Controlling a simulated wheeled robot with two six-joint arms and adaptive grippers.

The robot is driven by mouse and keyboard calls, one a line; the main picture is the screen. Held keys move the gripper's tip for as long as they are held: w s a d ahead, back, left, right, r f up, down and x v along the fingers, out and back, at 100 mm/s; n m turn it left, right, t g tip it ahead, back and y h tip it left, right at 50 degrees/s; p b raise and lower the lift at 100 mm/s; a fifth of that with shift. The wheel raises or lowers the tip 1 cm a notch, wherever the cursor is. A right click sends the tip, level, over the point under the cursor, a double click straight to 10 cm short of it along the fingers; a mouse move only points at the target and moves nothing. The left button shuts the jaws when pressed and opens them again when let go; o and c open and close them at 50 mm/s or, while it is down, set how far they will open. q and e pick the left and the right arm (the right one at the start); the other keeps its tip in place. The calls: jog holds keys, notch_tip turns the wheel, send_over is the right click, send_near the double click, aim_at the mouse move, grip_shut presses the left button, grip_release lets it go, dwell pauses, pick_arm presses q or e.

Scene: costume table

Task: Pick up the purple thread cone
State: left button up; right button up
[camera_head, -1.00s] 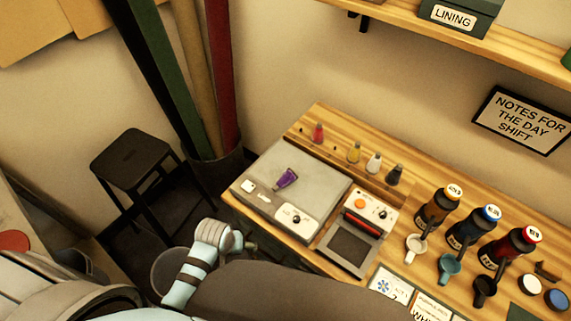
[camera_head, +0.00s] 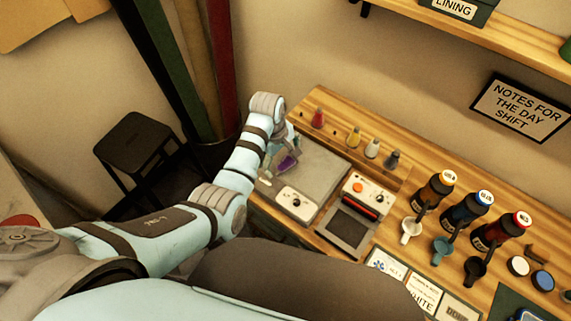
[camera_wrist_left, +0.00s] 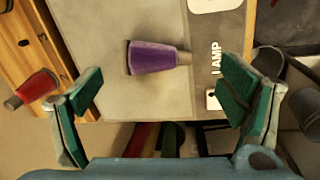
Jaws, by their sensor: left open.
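The purple thread cone (camera_wrist_left: 157,57) lies on its side on the grey panel (camera_wrist_left: 110,20). In the wrist view it sits ahead of the gap between my left fingers, nearer the picture's top than the fingertips, and no finger touches it. My left gripper (camera_wrist_left: 163,93) is open and empty, with green pads on both fingers. In the head view my left gripper (camera_head: 281,154) is above the panel, and the arm partly hides the cone (camera_head: 287,163). My right gripper does not show.
A red cone (camera_head: 318,118), a yellow one (camera_head: 354,137), a white one (camera_head: 372,148) and a dark one (camera_head: 392,159) stand along the table's back. A small machine (camera_head: 352,222), bottles and cups are to the right. A black stool (camera_head: 132,140) stands left.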

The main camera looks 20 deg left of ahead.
aim_at(283, 163)
pick_arm(q)
jog(key=f, duration=0.2)
jog(key=w+f+b, duration=0.1)
jog(key=f, duration=0.2)
jog(key=shift+d, duration=0.1)
jog(key=shift+r, duration=0.1)
jog(key=shift+c, duration=0.6)
jog(key=c, duration=1.2)
jog(key=shift+r, duration=0.1)
